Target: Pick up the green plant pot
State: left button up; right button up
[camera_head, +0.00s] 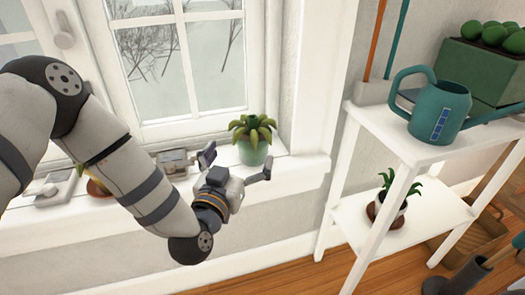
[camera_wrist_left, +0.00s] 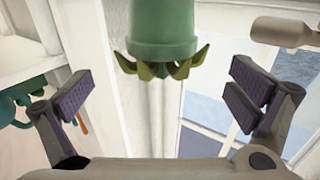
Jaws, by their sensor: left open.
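The green plant pot (camera_head: 253,153) stands upright on the white window sill, with a leafy green plant (camera_head: 252,128) in it. My left gripper (camera_head: 236,164) is open and empty just in front of the pot, its two fingers spread toward it. In the left wrist view, which is upside down, the pot (camera_wrist_left: 162,35) appears at the top centre, beyond and between the open fingertips (camera_wrist_left: 160,95), apart from both. My right gripper is not in view.
The window sill (camera_head: 300,168) also holds a small framed item (camera_head: 173,162) and another plant, partly hidden by my arm. The window is behind. At right, a white shelf (camera_head: 375,122) carries a teal watering can (camera_head: 437,105), a green planter (camera_head: 480,72) and a small potted plant (camera_head: 389,205).

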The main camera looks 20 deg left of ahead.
aim_at(253, 133)
pick_arm(q)
jog(key=w, duration=0.3)
jog(key=w+b, duration=0.1)
jog(key=w, duration=0.2)
jog(key=w+f+b, duration=0.1)
jog(key=w, duration=0.2)
jog(key=shift+a, duration=0.2)
jog(key=shift+w+r, duration=0.15)
jog(key=shift+w, duration=0.15)
jog(key=shift+r, duration=0.1)
jog(key=c, duration=1.8)
